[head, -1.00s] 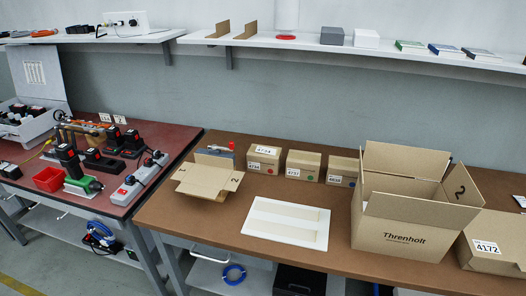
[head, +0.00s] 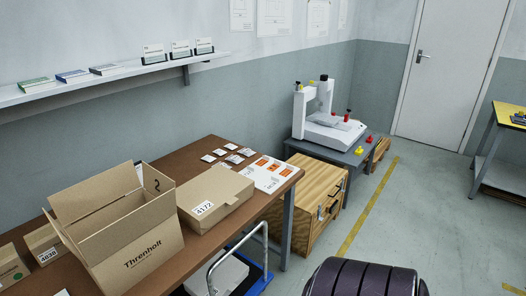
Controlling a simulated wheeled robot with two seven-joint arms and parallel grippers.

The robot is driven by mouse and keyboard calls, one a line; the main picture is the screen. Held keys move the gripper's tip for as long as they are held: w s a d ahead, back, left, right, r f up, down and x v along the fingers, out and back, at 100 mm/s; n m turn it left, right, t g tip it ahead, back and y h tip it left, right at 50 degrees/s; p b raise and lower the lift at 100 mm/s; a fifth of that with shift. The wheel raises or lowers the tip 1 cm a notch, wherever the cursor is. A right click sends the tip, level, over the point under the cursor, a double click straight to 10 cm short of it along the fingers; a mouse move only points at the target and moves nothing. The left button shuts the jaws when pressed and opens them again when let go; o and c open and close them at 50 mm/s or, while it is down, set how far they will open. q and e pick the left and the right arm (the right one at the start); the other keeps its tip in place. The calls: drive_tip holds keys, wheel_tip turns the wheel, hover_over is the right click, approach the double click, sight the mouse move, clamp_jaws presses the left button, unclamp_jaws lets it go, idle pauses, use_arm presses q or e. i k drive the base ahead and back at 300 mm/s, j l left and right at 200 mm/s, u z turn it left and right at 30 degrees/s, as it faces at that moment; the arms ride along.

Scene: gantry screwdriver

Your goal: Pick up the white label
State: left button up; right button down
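Several small white labels (head: 221,152) lie loose near the far right end of the brown table (head: 160,270). Beside them is a white sheet (head: 268,173) with orange labels on it. A closed carton (head: 222,190) bears a white label reading 4172 (head: 202,208). Which white label the task names, I cannot tell. Neither of my grippers is in view.
An open Threnholt box (head: 135,250) stands on the table, left of the closed carton. A wooden crate (head: 325,190) and a gantry machine (head: 325,125) on a grey bench stand past the table end. A cart handle (head: 240,245) rises at the table's front. Floor to the right is open.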

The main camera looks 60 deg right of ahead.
sight(247, 173)
drive_tip(key=z, duration=1.8)
drive_tip(key=i+l, duration=0.1)
